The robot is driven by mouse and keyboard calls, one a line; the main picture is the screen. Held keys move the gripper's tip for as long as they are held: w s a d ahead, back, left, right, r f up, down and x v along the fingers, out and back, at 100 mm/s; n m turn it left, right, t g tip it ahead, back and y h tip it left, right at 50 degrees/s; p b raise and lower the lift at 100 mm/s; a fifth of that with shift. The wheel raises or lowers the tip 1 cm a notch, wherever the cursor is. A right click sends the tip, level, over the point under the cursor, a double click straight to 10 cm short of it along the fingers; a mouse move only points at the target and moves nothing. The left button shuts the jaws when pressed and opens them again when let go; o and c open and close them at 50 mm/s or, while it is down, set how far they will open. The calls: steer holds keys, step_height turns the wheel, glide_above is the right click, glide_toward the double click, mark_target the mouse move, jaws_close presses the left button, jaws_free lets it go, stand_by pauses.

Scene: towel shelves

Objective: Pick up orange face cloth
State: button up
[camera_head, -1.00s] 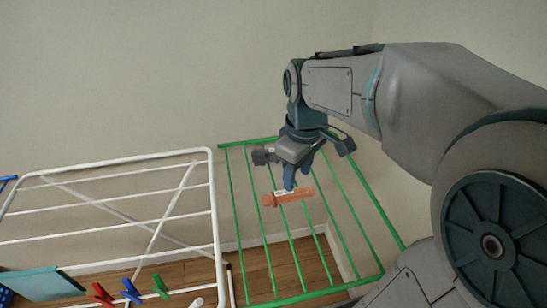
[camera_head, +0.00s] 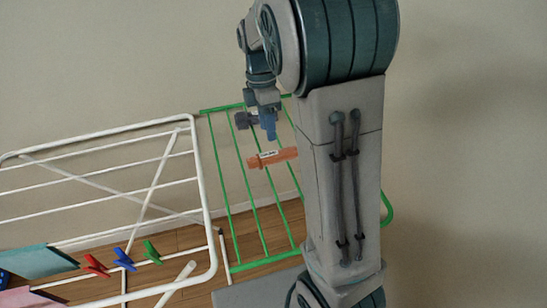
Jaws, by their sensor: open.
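The orange face cloth (camera_head: 272,157) is a rolled or folded orange strip with a small white label, and it lies across the bars of the green rack (camera_head: 224,182). Its right end is hidden behind my arm. My gripper (camera_head: 269,134) shows small and from behind, with blue fingers pointing down. It is open and empty, above the cloth, with a visible gap between the fingertips and the cloth.
My arm covers the right part of the green rack. The wall is close behind.

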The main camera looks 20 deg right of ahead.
mark_target(268, 153)
steer(key=x, duration=0.8)
steer(key=shift+a+f, duration=0.25)
steer(key=shift+f, duration=0.1)
steer(key=c, duration=0.7)
